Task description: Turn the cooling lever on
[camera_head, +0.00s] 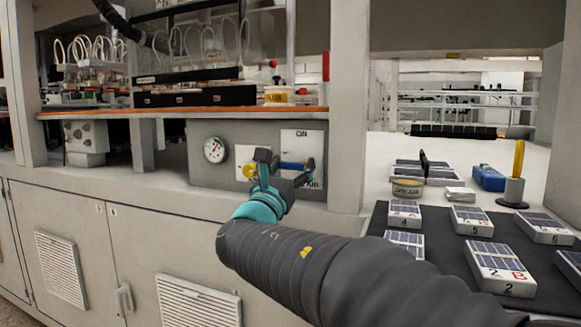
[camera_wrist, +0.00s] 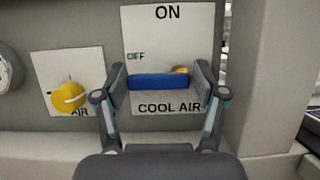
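The cooling lever is a blue bar (camera_wrist: 160,82) lying level across a white plate (camera_wrist: 170,25) marked ON at the top, OFF at the left and COOL AIR below. A brass-coloured pivot shows just above the bar's right part. In the head view the blue lever (camera_head: 292,166) shows between my fingers. My gripper (camera_wrist: 160,88) is spread wide, with one finger at each end of the bar. Whether either fingertip touches it cannot be told. It also shows in the head view (camera_head: 286,165), in front of the panel.
A yellow knob (camera_wrist: 68,96) on its own plate is close left of my left finger. A round gauge (camera_head: 214,150) is further left. A grey post (camera_head: 347,110) stands right of the panel. An orange-edged shelf (camera_head: 190,112) overhangs it. Solar-cell pieces (camera_head: 500,268) lie on a dark mat at right.

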